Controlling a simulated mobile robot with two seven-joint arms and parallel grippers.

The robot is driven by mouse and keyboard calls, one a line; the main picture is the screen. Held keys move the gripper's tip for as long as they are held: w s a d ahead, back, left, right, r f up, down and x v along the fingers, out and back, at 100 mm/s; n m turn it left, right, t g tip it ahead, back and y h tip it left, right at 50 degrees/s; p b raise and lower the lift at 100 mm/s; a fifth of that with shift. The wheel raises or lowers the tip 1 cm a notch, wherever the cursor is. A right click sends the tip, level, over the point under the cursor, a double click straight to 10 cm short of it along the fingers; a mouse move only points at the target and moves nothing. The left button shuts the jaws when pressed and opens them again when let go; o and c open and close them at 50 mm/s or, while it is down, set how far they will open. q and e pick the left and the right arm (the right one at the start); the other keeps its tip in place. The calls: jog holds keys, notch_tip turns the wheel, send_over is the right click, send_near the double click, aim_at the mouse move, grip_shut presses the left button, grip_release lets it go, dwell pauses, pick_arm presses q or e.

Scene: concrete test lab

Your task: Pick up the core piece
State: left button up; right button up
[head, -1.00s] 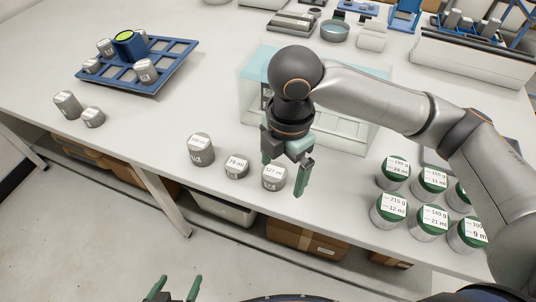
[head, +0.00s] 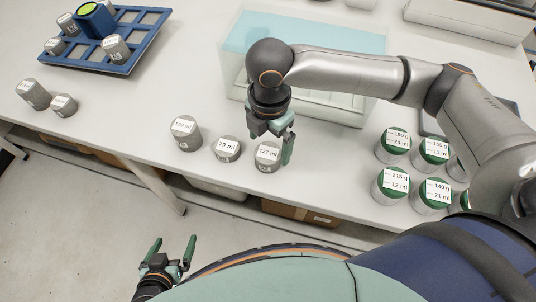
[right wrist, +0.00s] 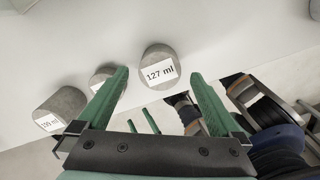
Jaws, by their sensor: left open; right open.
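A short grey concrete core labelled 127 ml (head: 268,157) stands upright at the front edge of the table. My right gripper (head: 271,141) is open and empty, just above and behind this core. In the right wrist view the 127 ml core (right wrist: 157,66) shows between the spread fingertips, beyond them; contact cannot be told. To its left in the head view stand a 79 ml core (head: 227,150) and a taller core (head: 186,135), whose label seems to read 139 ml. My left gripper (head: 171,250) is open and empty, low in front of the table.
A clear box with a pale lid (head: 300,37) stands behind my right gripper. Several green-lidded jars (head: 392,147) stand to the right. Two more grey cores (head: 34,95) stand at the left, near a blue rack (head: 145,28) holding several cores. Table between rack and box is clear.

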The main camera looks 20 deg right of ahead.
aim_at(268, 152)
notch_tip(268, 152, down, 4)
jog(key=shift+s+a+f, duration=0.1)
jog(key=shift+a+f, duration=0.05)
jog(key=shift+f, duration=0.1)
jog(key=shift+c, duration=0.2)
grip_shut()
dwell(0.5)
jog(key=shift+r, duration=0.15)
